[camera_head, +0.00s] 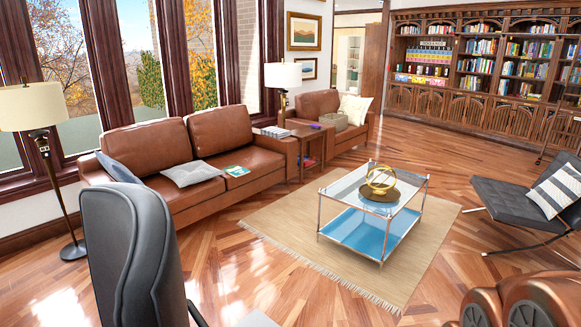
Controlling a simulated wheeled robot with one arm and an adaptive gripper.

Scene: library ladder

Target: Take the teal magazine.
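A small teal magazine (237,171) with a pale patch on its cover lies flat on the right seat of the brown leather sofa (250,165), under the windows. It lies just right of a grey cushion (191,173) and apart from it. Nothing covers it. My gripper is not in view.
A black office chair (128,255) stands in the near left, between me and the sofa. A glass coffee table (368,240) with a gold ornament (381,181) stands on a beige rug (290,225). Brown leather seating (530,303) fills the near right corner. Wood floor (255,270) before the sofa is clear.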

